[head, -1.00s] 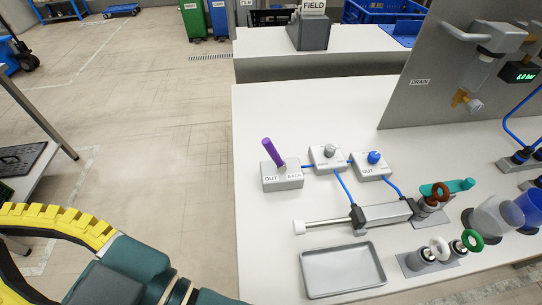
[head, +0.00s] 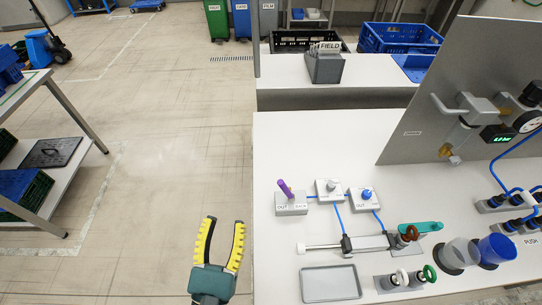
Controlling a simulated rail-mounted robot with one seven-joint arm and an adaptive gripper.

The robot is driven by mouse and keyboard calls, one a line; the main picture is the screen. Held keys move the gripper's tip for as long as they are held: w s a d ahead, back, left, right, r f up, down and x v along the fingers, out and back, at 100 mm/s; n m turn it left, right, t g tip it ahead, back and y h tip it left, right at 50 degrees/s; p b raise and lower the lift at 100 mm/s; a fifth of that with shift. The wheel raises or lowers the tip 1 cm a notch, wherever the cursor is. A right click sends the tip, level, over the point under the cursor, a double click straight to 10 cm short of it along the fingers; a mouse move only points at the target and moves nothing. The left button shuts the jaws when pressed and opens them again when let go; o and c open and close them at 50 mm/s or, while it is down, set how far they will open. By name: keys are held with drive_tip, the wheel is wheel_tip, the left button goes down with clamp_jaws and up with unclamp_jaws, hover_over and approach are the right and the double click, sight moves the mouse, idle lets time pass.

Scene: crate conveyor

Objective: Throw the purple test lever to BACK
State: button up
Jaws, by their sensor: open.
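The purple test lever (head: 285,189) stands on a small grey box (head: 291,208) near the left edge of the white bench. The box's front carries the labels OUT on the left and BACK on the right. The lever leans up and to the left, toward the OUT side. My gripper (head: 225,226) is open and empty, with yellow ridged fingers pointing away from me. In the picture it is left of the bench edge and apart from the lever. Its height relative to the bench is hard to tell.
Two small valve boxes with a grey knob (head: 332,185) and a blue knob (head: 367,193) stand right of the lever. A cylinder (head: 365,243) and a grey tray (head: 330,284) lie in front. A grey panel (head: 440,90) rises at the right. The bench behind the lever is clear.

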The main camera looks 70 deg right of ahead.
sight(283, 189)
drive_tip(key=s+f+y+p, duration=0.1)
drive_tip(key=s+p, duration=0.1)
drive_tip(key=s+f+n+g+y+p, duration=0.1)
drive_tip(key=s+f+p, duration=0.1)
drive_tip(key=s+f+g+p, duration=0.1)
drive_tip(key=s+p, duration=0.1)
drive_tip(key=shift+s+a+f+y, duration=0.15)
drive_tip(key=shift+a+y, duration=0.2)
drive_tip(key=shift+y, duration=0.05)
drive_tip(key=s+n+p, duration=0.1)
drive_tip(key=s+p, duration=0.1)
drive_tip(key=p, duration=0.1)
drive_tip(key=shift+a+f+n, duration=0.1)
drive_tip(key=shift+a+n, duration=0.1)
drive_tip(key=shift+n, duration=0.2)
drive_tip(key=shift+n+t+y, duration=0.3)
drive_tip(key=shift+n+t, duration=0.2)
drive_tip(key=shift+n, duration=0.2)
drive_tip(key=p+x, duration=0.1)
drive_tip(key=x, duration=0.4)
drive_tip(key=s+r+p+x, duration=0.1)
drive_tip(key=p+x, duration=0.1)
drive_tip(key=x, duration=0.3)
drive_tip(key=s+p+x, duration=0.1)
drive_tip(key=x, duration=0.4)
drive_tip(key=shift+s+d+r+p, duration=0.15)
drive_tip(key=shift+d+r+p, duration=0.2)
drive_tip(key=shift+d, duration=0.25)
clamp_jaws()
